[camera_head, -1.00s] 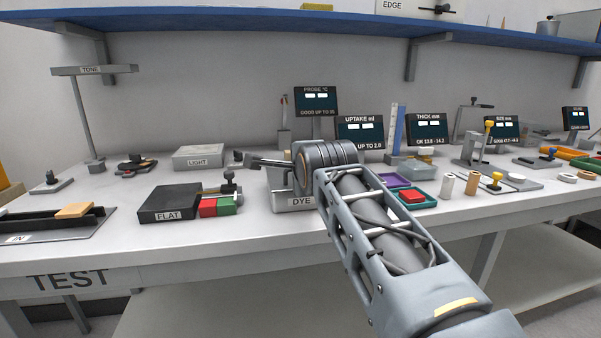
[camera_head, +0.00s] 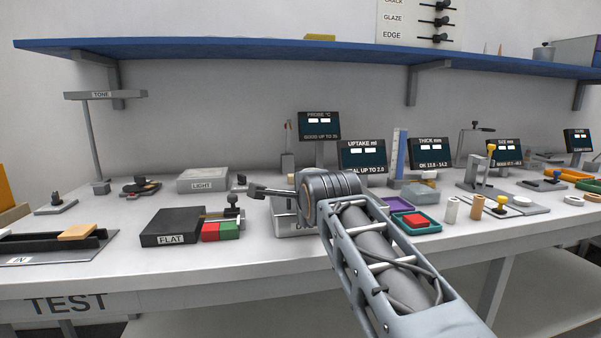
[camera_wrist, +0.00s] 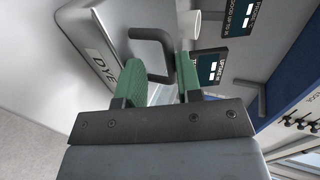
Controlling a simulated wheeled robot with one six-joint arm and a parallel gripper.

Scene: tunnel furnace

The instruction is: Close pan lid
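The dye pan (camera_head: 296,224) is a pale grey box labelled DYE on the bench, mostly hidden behind my arm in the head view. In the wrist view the pan (camera_wrist: 88,38) shows its label and a dark, bent handle (camera_wrist: 152,36). I cannot tell how far its lid is open.
A black FLAT block (camera_head: 172,226) and red and green blocks (camera_head: 220,231) stand left of the pan. The uptake display (camera_head: 363,155) stands behind right. A teal tray (camera_head: 416,221) with a red block lies right.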

